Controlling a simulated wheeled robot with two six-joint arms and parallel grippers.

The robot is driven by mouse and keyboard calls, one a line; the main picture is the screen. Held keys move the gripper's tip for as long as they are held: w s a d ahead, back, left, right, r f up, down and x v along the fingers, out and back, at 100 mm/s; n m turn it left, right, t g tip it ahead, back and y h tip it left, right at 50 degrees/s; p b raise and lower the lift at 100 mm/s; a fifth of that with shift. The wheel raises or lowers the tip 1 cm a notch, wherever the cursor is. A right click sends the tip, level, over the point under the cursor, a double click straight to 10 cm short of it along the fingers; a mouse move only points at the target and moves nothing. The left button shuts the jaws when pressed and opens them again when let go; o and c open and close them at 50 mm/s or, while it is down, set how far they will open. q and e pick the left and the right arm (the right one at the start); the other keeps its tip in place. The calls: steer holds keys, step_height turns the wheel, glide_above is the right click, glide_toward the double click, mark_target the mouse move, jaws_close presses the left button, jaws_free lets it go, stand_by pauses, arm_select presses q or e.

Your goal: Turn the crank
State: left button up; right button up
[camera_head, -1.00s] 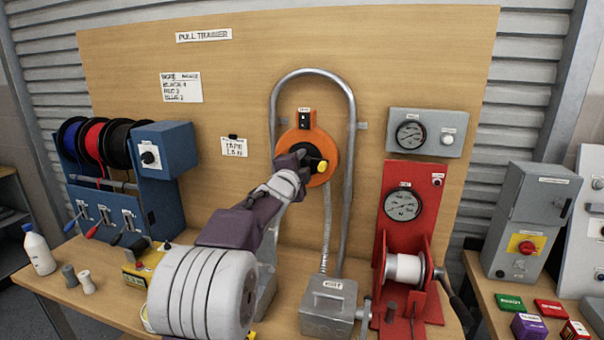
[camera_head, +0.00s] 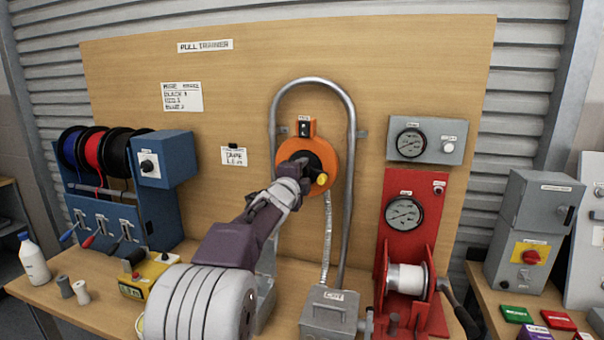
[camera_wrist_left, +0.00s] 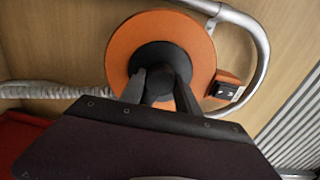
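The orange reel (camera_head: 325,153) with a dark round hub is mounted on the wooden board, and it fills the upper middle of the left wrist view (camera_wrist_left: 202,60). A yellow knob (camera_head: 322,179) shows at its lower right, beside my left gripper (camera_head: 302,172); I take it for the crank's knob. In the left wrist view my left gripper's two dark fingers (camera_wrist_left: 160,88) stand apart in front of the hub. Whether they clasp a part of the crank is hidden by the gripper. My right gripper is in neither view.
A grey bent pipe (camera_head: 350,140) arches around the reel. Below stands a grey box (camera_head: 330,312). A red winch stand (camera_head: 402,180) is to the right, a blue spool rack (camera_head: 165,160) to the left. A yellow control box (camera_head: 150,275) stands on the bench.

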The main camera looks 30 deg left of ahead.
arm_select(q)
steer(key=o, duration=0.4)
steer(key=shift+s, duration=0.1)
steer(key=v, duration=0.9)
steer(key=shift+d+b, duration=0.1)
steer(key=shift+b, duration=0.25)
